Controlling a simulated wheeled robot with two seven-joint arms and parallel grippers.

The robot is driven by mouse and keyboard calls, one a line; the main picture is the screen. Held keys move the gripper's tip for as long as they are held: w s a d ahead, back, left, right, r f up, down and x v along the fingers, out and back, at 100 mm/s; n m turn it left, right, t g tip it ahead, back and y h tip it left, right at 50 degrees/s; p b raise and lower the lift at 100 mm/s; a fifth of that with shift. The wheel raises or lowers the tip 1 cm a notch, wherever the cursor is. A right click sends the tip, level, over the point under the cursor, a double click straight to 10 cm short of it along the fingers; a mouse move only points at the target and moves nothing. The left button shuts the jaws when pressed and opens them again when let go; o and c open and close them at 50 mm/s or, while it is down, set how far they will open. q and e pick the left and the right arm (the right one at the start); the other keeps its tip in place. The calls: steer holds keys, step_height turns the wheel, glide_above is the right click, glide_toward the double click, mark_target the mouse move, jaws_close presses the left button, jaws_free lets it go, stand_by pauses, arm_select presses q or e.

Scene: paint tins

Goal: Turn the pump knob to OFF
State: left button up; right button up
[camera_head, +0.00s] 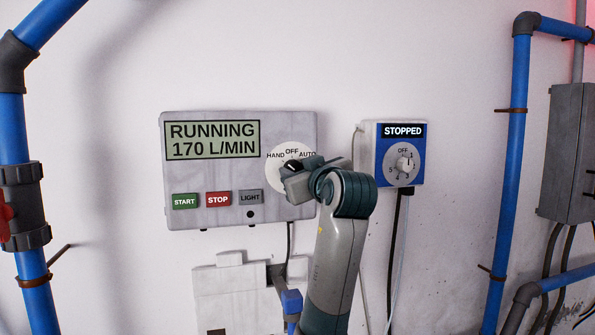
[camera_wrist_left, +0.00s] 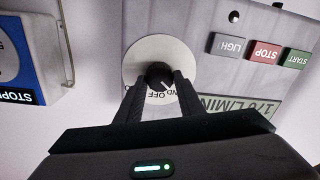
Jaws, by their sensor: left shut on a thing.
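The grey pump panel (camera_head: 240,122) on the wall has a display (camera_head: 212,140) reading RUNNING 170 L/MIN. Its black knob (camera_head: 292,165) sits on a white round dial marked HAND, OFF and AUTO. My left gripper (camera_head: 300,180) covers the dial's lower right part in the head view. In the left wrist view, which shows the panel upside down, the fingers of my left gripper (camera_wrist_left: 160,88) are shut on the black knob (camera_wrist_left: 159,72). A white line on the knob points toward the HAND side of OFF. AUTO is hidden there by a finger. My right gripper is out of view.
START (camera_head: 185,201), STOP (camera_head: 218,198) and LIGHT (camera_head: 251,197) buttons lie left of my gripper. A blue timer box (camera_head: 419,176) reading STOPPED, with its own dial, hangs just right of my wrist. Blue pipes (camera_head: 507,165) run at both sides.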

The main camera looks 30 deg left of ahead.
arm_select(q)
steer(key=shift+m, duration=0.7)
steer(key=m+b, duration=0.1)
steer(key=m, duration=0.5)
steer(key=shift+d+t, duration=0.1)
steer(key=shift+t, duration=0.2)
steer(key=shift+m, duration=1.3)
steer(key=shift+w, duration=0.1)
steer(key=o, duration=1.1)
steer(key=shift+c, duration=0.2)
